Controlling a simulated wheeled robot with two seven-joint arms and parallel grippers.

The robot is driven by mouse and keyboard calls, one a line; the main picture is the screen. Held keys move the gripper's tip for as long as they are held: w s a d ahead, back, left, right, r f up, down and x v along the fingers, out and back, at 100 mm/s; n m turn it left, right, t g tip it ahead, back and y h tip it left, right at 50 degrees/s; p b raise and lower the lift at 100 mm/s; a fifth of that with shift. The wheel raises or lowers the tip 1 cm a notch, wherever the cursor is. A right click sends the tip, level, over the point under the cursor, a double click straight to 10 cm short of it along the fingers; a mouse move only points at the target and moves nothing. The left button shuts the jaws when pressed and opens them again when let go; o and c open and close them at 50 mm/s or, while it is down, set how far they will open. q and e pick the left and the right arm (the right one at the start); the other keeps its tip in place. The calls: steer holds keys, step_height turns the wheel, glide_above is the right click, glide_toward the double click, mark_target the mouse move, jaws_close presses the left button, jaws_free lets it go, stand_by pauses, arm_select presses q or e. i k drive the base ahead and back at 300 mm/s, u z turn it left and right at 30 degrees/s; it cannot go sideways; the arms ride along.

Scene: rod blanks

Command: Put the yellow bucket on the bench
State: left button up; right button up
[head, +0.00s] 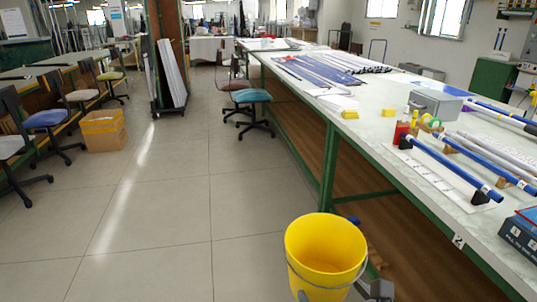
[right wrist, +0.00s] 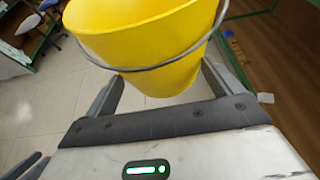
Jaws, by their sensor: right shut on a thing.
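The yellow bucket (head: 318,250) is in the lower middle of the head view, upright or nearly so, with its open top showing an empty-looking inside. My right gripper (head: 340,291) is shut on it from the near side, low in the picture. In the right wrist view the bucket (right wrist: 150,45) sits between the two fingers (right wrist: 160,88), its grey wire handle hanging across its near side. The bench (head: 372,128) has a pale top and a green frame. It runs along the right, and the bucket is in front of its near side, off the top. My left gripper is not in view.
On the bench are blue rods (head: 455,165), a grey box (head: 436,104), small yellow blocks and a dark blue box (head: 522,236). A pale patch near the bench's front edge is bare. A teal chair (head: 251,97) stands beside the bench; a cardboard box (head: 103,130) is on the left floor.

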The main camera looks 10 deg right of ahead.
mark_target(370, 128)
steer(key=u, duration=0.35)
steer(key=i, duration=2.1)
steer(key=z, duration=0.4)
